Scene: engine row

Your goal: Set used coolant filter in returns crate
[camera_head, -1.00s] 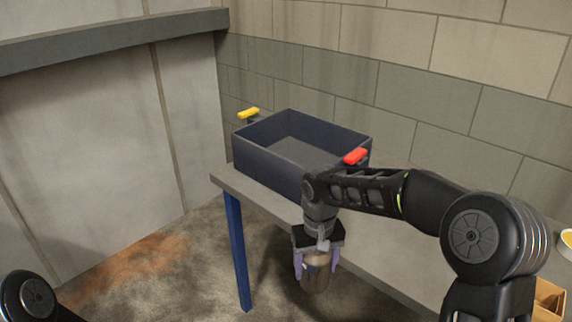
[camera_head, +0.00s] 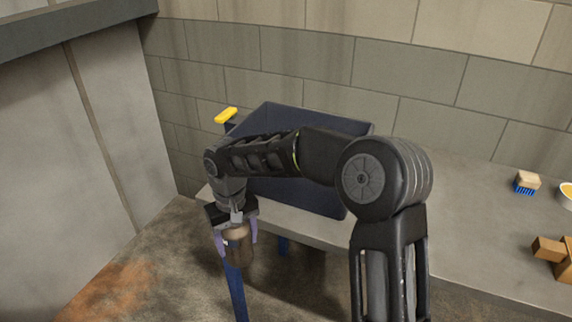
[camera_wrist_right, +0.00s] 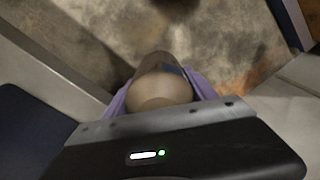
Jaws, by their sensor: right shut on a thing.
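The used coolant filter (camera_head: 239,249), a brownish cylinder, hangs in my right gripper (camera_head: 237,240). The gripper's purple fingers are shut on its sides, and it is held off to the front left of the table, above floor level. In the right wrist view the filter (camera_wrist_right: 160,88) shows between the fingers, its rounded end towards the camera. The returns crate (camera_head: 305,195), dark blue-grey, stands on the table behind my right arm. The arm crosses in front of it and hides much of its opening and near side. My left gripper is out of view.
A yellow handle (camera_head: 226,115) shows at the crate's left end. The grey table (camera_head: 470,220) has blue legs. On its right are a brush (camera_head: 526,182), a bowl (camera_head: 567,195) and wooden blocks (camera_head: 552,250). A block wall stands close behind.

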